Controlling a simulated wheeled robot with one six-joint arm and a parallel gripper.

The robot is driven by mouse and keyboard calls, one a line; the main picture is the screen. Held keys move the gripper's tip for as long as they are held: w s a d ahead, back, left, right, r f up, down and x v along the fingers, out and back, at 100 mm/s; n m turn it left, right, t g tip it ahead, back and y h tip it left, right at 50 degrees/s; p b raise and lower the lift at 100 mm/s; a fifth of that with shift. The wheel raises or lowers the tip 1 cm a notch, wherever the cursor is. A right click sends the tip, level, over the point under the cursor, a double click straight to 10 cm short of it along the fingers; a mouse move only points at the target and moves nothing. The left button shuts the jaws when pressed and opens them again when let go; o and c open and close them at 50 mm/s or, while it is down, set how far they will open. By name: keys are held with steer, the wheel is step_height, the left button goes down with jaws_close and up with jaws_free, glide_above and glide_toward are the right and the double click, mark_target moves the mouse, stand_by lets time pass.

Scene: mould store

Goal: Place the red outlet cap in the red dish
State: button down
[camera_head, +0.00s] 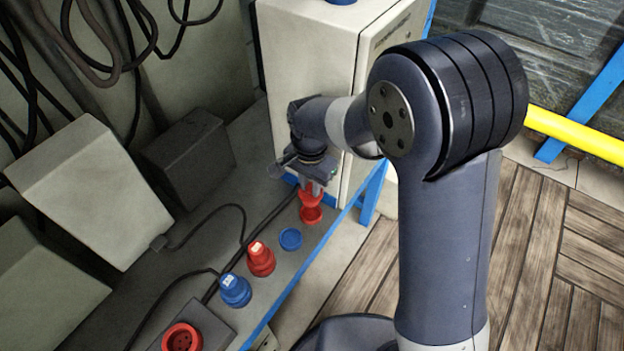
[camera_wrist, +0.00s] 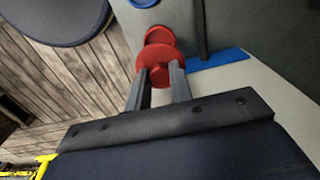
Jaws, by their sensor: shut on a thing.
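My gripper (camera_head: 313,186) points down over the grey bench and is shut on the red outlet cap (camera_head: 310,195). In the wrist view the cap (camera_wrist: 155,62) sits between the two fingertips (camera_wrist: 162,85). The red dish (camera_head: 311,214) is directly below the cap in the head view. In the wrist view its rim (camera_wrist: 158,35) shows just beyond the cap, partly hidden by it. I cannot tell whether the cap touches the dish.
A blue dish (camera_head: 290,239) lies nearer on the bench. A tall pale cabinet (camera_head: 330,50) is close behind my gripper. Cables run along the bench's left.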

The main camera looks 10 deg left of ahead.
mark_target(310, 196)
steer(key=shift+f+b, duration=1.5)
steer(key=shift+f, duration=0.5)
steer(key=shift+f+b, duration=0.3)
steer(key=shift+f, duration=0.25)
steer(key=shift+f, duration=0.75)
steer(key=c, duration=1.2)
jaws_free()
steer(key=shift+o, duration=0.5)
steer(key=o, duration=0.3)
steer(key=shift+o, duration=0.2)
steer(key=shift+r, duration=0.15)
